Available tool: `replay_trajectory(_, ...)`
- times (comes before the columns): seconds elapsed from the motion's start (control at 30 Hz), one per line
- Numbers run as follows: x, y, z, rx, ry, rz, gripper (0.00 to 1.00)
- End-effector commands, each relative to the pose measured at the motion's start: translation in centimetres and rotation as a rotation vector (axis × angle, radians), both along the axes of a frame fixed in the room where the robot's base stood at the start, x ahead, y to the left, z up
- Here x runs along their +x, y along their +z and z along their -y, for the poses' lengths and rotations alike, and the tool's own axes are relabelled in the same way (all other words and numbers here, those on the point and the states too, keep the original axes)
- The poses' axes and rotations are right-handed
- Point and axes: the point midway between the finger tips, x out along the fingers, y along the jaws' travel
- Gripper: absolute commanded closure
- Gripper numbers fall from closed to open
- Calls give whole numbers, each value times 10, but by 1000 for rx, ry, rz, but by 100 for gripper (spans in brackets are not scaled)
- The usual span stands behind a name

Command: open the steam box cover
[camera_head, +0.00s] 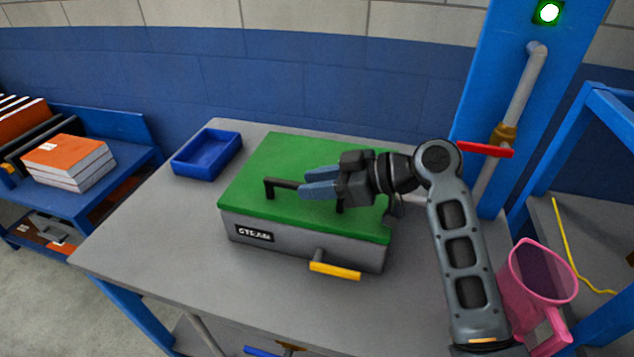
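The steam box (300,246) is a grey box labelled "STEAM" on the table. Its green cover (290,153) lies flat and closed on top. A black bar handle (280,184) stands on the cover, with its right part partly hidden by my gripper. My gripper (305,182) reaches in from the right, low over the cover. Its two blue-grey fingers point left with a small gap between them, at the handle's bar. I cannot tell whether they touch the bar. A yellow lever (335,271) sticks out of the box's front.
A blue tray (208,153) sits at the table's back left. A pink pitcher (540,285) stands at the right. A pipe with a red valve lever (485,150) runs up a blue post. The table (150,235) is clear left of the box.

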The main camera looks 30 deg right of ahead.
Motion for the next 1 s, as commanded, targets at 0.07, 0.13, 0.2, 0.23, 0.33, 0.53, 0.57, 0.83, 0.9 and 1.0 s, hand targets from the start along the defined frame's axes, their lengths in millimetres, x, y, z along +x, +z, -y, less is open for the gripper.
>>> replay_trajectory(0.07,0,0,0,0,0,0,75)
replay_trajectory(0.13,0,0,0,0,0,0,82)
replay_trajectory(0.2,0,0,0,0,0,0,88)
replay_trajectory(0.23,0,0,0,0,0,0,91)
replay_trajectory(0.33,0,0,0,0,0,0,100)
replay_trajectory(0.53,0,0,0,0,0,0,100)
replay_trajectory(0.57,0,0,0,0,0,0,100)
replay_trajectory(0.83,1,1,1,2,0,-2,100)
replay_trajectory(0.9,5,2,1,6,0,-6,100)
replay_trajectory(1.0,13,7,2,16,0,-16,100)
